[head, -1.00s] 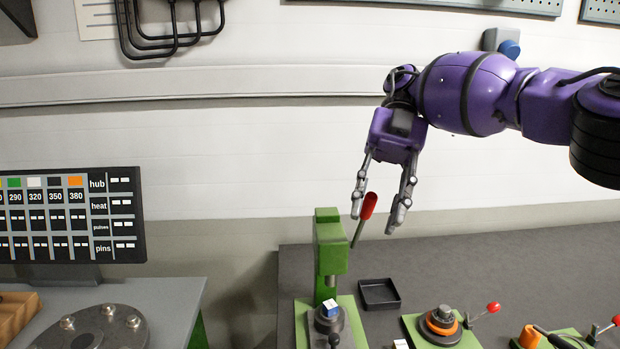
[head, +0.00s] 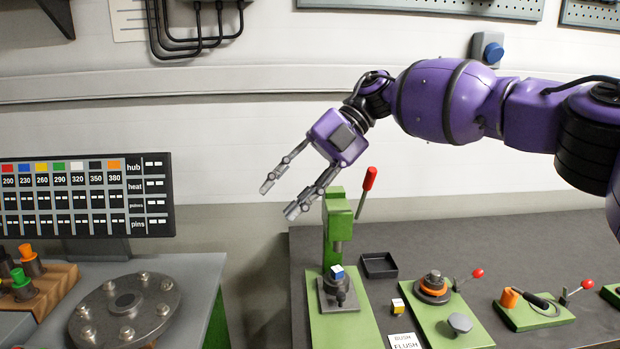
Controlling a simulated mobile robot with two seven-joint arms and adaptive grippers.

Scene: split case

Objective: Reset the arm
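My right gripper (head: 277,198) is open and empty, its two fingers spread and pointing down to the left. It hangs in the air in front of the white wall, above and left of the green lever press. The press (head: 338,228) has a red-handled lever (head: 369,180) that stands up, tilted slightly right, apart from the fingers in the picture. A small blue and white block (head: 337,271) sits under the press ram. My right arm comes in from the right. My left gripper is not in view.
A black tray (head: 379,265) lies right of the press. Other green fixtures with red levers (head: 478,273) stand further right. A yellow and white block (head: 397,306) lies near a "FLUSH" card (head: 404,341). At left are a chart board (head: 85,197) and a round bolted plate (head: 125,308).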

